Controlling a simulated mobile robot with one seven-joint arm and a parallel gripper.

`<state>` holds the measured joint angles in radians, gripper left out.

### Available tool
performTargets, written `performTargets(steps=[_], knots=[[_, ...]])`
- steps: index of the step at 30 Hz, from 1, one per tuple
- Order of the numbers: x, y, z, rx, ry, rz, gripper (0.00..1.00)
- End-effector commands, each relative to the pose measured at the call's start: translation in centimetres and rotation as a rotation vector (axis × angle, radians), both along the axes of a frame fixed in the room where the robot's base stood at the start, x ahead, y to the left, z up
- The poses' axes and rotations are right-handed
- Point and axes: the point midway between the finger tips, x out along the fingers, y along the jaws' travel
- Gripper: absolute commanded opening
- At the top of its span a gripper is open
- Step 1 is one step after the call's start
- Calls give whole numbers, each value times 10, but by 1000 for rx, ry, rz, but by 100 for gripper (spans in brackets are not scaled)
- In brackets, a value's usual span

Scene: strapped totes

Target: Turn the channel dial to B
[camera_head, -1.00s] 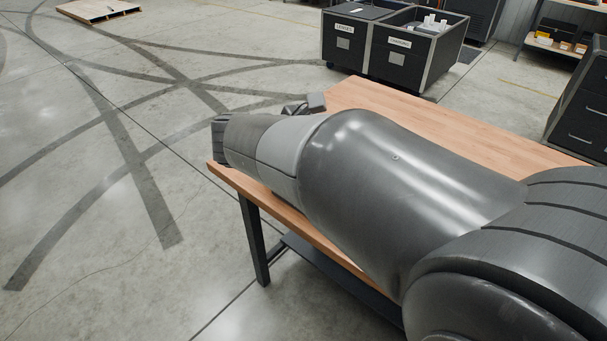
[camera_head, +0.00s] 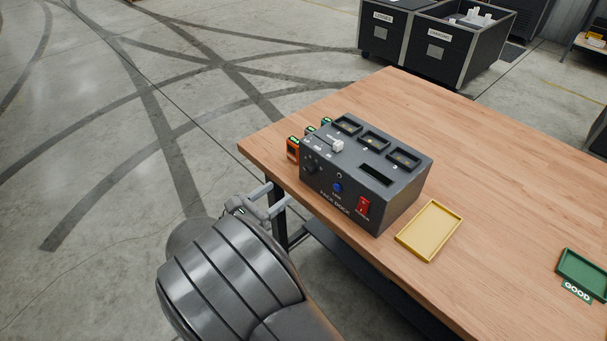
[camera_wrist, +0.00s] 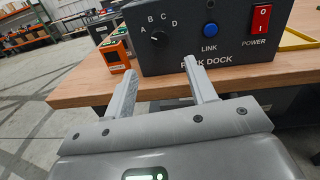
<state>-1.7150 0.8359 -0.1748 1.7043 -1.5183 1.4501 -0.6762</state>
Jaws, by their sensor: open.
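The dark grey dock box (camera_head: 395,200), marked PACK DOCK, stands near the table's front left corner. Its channel dial (camera_wrist: 160,38) is a black round knob on the front panel with the letters A, B, C and D in an arc above it. The knob's small light mark appears to point left toward A. The dial also shows small in the head view (camera_head: 310,166). My gripper (camera_wrist: 161,70) is open and empty in front of the panel. Its two fingers point at the panel, below the dial and apart from it. It also shows in the head view (camera_head: 272,199).
Right of the dial are a blue LINK button (camera_wrist: 210,30) and a red POWER switch (camera_wrist: 262,18). An orange device (camera_wrist: 117,57) stands close left of the box. A yellow tray (camera_head: 430,231) and a green tray (camera_head: 583,268) lie on the table (camera_head: 500,200). Open floor lies left.

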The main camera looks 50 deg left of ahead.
Motion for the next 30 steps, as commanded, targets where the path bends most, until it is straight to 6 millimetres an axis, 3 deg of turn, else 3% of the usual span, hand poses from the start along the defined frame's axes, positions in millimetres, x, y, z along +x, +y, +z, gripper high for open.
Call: performTargets(steps=[18,30], knots=[[96,5,0,1,0,-2,51],[107,5,0,0,1,-1,51]])
